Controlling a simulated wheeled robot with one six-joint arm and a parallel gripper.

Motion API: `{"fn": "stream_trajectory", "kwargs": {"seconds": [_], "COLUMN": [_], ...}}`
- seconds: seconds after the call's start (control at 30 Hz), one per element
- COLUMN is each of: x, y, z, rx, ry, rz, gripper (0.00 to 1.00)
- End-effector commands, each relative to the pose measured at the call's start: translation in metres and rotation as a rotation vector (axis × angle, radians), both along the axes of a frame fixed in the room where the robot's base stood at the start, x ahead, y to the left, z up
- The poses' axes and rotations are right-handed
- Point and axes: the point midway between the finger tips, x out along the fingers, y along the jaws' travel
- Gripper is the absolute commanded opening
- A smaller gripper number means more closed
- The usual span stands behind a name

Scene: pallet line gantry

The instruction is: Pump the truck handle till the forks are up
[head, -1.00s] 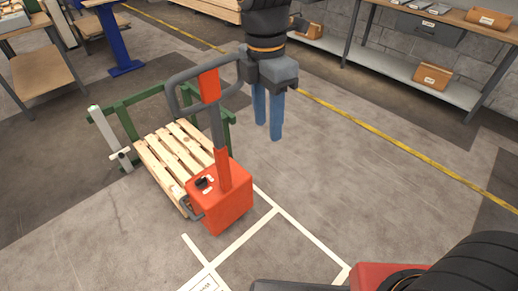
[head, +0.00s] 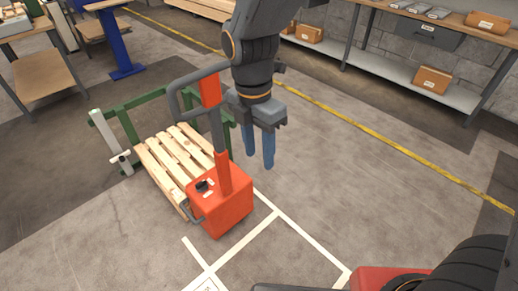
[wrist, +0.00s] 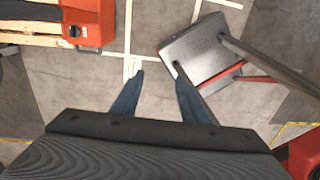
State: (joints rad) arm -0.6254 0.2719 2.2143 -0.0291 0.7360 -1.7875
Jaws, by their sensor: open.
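The red pallet truck (head: 222,208) stands at the end of a wooden pallet in the head view. Its handle (head: 209,90) rises nearly upright, with a grey loop and a red centre piece at the top. My gripper (head: 260,155) points down just right of the handle, its two blue fingers open and empty. The gripper body partly covers the right side of the loop; I cannot tell if they touch. In the wrist view my gripper (wrist: 160,92) is open over bare floor, and the truck body (wrist: 88,20) shows at top left. The forks are hidden.
The wooden pallet (head: 170,160) lies between green rails (head: 126,122) behind the truck. White lines (head: 245,236) mark the floor in front. A shelf bench with boxes (head: 432,80) stands at the back right. The floor right of the gripper is clear.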

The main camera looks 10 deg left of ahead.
Motion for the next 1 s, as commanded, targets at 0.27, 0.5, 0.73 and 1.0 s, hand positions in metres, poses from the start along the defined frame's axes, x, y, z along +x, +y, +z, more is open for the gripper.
{"fn": "stream_trajectory", "kwargs": {"seconds": [0.27, 0.5, 0.73, 1.0], "x": [0.0001, 0.0001, 0.0001, 0.0001], "y": [0.0001, 0.0002, 0.0002, 0.0002], "z": [0.0002, 0.0003, 0.0003, 0.0003], "rx": [0.0, 0.001, 0.001, 0.001], "ry": [0.0, -0.001, -0.001, -0.001], "rz": [0.0, 0.0, 0.0, 0.0], "gripper": [0.2, 0.0, 0.3, 0.4]}}
